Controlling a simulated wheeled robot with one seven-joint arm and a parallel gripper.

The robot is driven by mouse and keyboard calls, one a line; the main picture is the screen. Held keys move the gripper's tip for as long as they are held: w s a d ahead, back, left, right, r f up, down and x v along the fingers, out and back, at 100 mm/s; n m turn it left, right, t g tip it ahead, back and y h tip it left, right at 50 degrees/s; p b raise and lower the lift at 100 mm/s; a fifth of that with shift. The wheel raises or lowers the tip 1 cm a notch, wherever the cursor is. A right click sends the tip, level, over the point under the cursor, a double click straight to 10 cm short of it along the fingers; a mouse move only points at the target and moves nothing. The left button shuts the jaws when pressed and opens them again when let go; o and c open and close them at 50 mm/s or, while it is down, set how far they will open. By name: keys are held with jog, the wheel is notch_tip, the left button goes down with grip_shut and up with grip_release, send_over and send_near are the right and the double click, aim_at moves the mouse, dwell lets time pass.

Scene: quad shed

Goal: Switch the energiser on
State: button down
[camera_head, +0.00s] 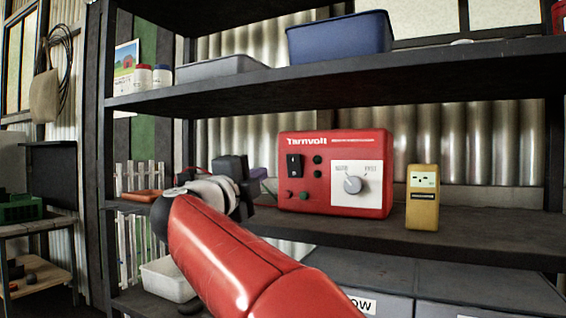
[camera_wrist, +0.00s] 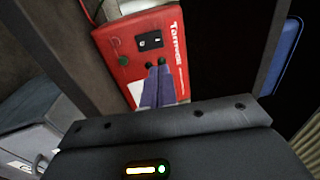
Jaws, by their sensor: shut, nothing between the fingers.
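The energiser is a red box marked Tarnvolt (camera_head: 333,206) on the middle shelf; it also shows in the wrist view (camera_wrist: 133,70). Its black rocker switch (camera_head: 294,166) is at the upper left of the front and shows clear of the fingers in the wrist view (camera_wrist: 150,41). I cannot tell which way it is set. A white panel with a grey dial (camera_head: 353,184) is on the right. Two dark round spots sit beside the switch. My gripper (camera_head: 262,174) is left of the energiser; its bluish fingers (camera_wrist: 158,70) are shut and empty, pointing towards the front.
A yellow meter (camera_head: 422,197) stands right of the energiser on the shelf (camera_head: 450,240). The upper shelf (camera_head: 400,78) holds a blue bin (camera_head: 340,40) and a grey tray (camera_head: 220,67). Grey boxes (camera_head: 365,268) stand below.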

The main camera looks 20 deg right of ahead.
aim_at(292, 157)
jog(key=p+x, duration=0.1)
jog(key=x, duration=1.3)
jog(key=shift+p, duration=0.3)
jog(key=r+p, duration=0.1)
jog(key=p, duration=0.2)
jog(key=shift+w+d+r+p, duration=0.1)
jog(key=shift+d+r+p, duration=0.1)
jog(key=shift+p, duration=0.1)
jog(key=shift+f+g+y, duration=0.3)
jog(key=shift+f, duration=0.2)
